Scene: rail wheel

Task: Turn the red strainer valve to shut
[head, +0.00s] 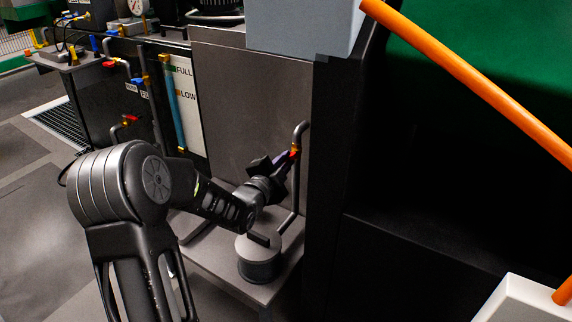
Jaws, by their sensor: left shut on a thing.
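The red strainer valve (295,152) is a small red and orange handle on a curved grey pipe that rises from the shelf. My left gripper (288,157) is at this handle, shut on it, and its fingers hide much of it. The exact angle of the handle cannot be told. A round grey canister with a bar on its lid (258,262) stands on the shelf below my left wrist. My right gripper is not in view.
A grey panel stands behind the pipe, and a dark upright wall is close on its right. A FULL/LOW level gauge (182,95) and another red-handled valve (129,119) are to the left. An orange rail (470,78) crosses the upper right.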

